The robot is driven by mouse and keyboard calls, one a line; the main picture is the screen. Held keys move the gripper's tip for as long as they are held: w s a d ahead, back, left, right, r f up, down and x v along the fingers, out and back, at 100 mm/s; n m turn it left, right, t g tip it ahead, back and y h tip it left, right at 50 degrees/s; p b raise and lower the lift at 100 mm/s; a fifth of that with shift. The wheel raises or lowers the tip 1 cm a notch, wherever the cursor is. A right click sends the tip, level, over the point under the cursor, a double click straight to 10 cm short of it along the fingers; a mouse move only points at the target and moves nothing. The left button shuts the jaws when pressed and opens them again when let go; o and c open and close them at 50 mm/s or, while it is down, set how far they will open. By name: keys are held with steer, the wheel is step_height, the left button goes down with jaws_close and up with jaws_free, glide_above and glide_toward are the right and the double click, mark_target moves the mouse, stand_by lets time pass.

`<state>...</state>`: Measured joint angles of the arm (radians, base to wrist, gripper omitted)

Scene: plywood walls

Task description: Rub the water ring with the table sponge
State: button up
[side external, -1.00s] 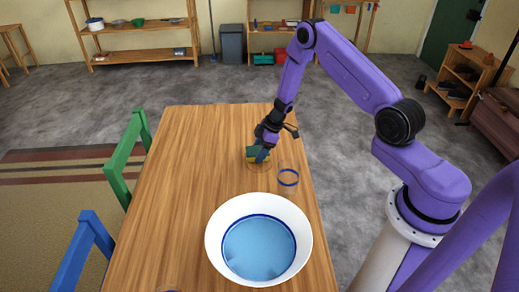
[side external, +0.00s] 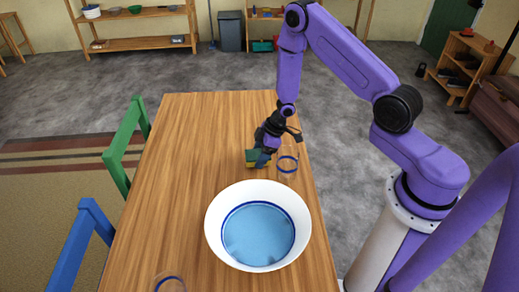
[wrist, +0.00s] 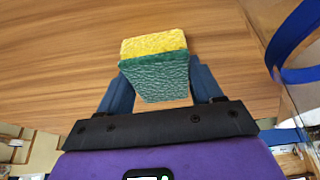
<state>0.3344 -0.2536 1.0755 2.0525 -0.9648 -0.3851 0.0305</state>
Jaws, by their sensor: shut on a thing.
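The sponge, yellow with a green scouring side, is between my gripper's fingers in the wrist view (wrist: 154,66). My gripper (wrist: 158,92) is shut on it. In the side view the sponge (side external: 257,159) is low at the tabletop under my gripper (side external: 264,150), just left of a clear glass with a blue band (side external: 287,165). I cannot tell whether the sponge touches the wood. I cannot make out the water ring now; the sponge and gripper may cover it. The wooden table (side external: 190,180) is bare around the sponge on its left.
A large white bowl with a blue inside (side external: 215,228) stands nearer the camera. The glass shows close at the right of the wrist view (wrist: 297,75). Another blue-banded glass (side external: 169,284) stands at the near edge. Green (side external: 122,165) and blue (side external: 85,235) chairs line the left side.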

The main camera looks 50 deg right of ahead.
steer(key=shift+w+a, duration=0.1)
steer(key=shift+w, duration=0.25)
steer(key=shift+w+d, duration=3.45)
steer(key=shift+d, duration=0.15)
steer(key=shift+s+a, duration=3.6)
steer(key=shift+a, duration=0.05)
steer(key=shift+r, duration=4.05)
